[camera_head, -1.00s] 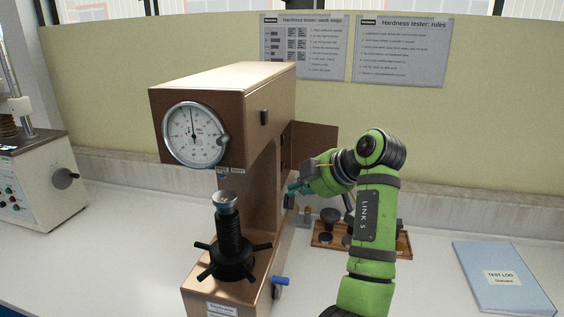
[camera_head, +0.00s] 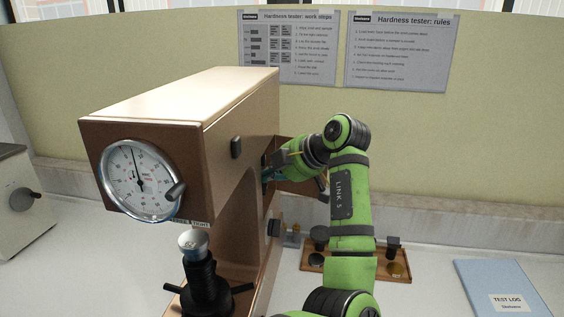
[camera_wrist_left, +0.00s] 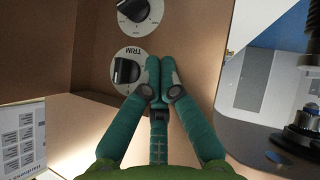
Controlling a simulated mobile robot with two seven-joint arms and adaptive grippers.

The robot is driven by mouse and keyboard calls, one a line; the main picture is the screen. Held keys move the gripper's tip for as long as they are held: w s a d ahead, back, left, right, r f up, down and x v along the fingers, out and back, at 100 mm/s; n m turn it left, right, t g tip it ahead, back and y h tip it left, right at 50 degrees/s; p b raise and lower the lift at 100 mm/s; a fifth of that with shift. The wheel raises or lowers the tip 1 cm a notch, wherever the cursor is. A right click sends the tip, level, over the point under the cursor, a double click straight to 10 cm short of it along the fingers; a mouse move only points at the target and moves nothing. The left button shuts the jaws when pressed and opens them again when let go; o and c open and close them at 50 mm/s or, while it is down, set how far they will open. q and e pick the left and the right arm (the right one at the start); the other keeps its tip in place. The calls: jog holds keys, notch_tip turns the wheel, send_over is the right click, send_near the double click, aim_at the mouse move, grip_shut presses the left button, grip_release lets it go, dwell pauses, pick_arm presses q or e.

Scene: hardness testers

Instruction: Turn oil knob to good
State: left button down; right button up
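The hardness tester (camera_head: 180,105) stands left of centre in the head view, with a round gauge on its front. In the left wrist view, two black knobs on round pale plates sit on a brown panel. The nearer knob (camera_wrist_left: 126,70) has a plate marked TRIM. The other knob (camera_wrist_left: 136,10) is at the top edge, its label not readable, so I cannot tell whether it is the oil knob. My left gripper (camera_head: 268,174) is at the tester's right side opening. Its teal fingers (camera_wrist_left: 160,68) are together, empty, just right of the TRIM knob. My right gripper is out of view.
An open door panel (camera_head: 290,146) stands behind my left wrist. A wooden tray (camera_head: 392,272) with small parts lies right of the tester, partly behind my arm. A blue test log (camera_head: 500,282) lies at the right. Another machine (camera_head: 20,215) stands at the left.

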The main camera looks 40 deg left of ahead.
pick_arm(q)
jog(key=p+x, duration=0.1)
jog(key=x, duration=0.3)
jog(key=shift+r, duration=0.1)
jog(key=shift+w+a+f+p, duration=0.15)
jog(key=shift+w+f+p, duration=0.2)
jog(key=shift+f, duration=0.2)
jog(key=shift+w+a+f+p, duration=0.1)
jog(key=shift+w+f+p, duration=0.2)
jog(key=shift+f, duration=0.2)
jog(key=shift+w+f, duration=0.15)
jog(key=shift+f, duration=0.15)
jog(key=shift+w+f, duration=0.15)
jog(key=shift+f, duration=0.2)
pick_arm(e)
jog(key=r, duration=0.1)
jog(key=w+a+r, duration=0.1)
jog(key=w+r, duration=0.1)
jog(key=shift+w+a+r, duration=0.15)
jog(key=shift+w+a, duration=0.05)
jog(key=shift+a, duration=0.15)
pick_arm(q)
jog(key=shift+a, duration=0.1)
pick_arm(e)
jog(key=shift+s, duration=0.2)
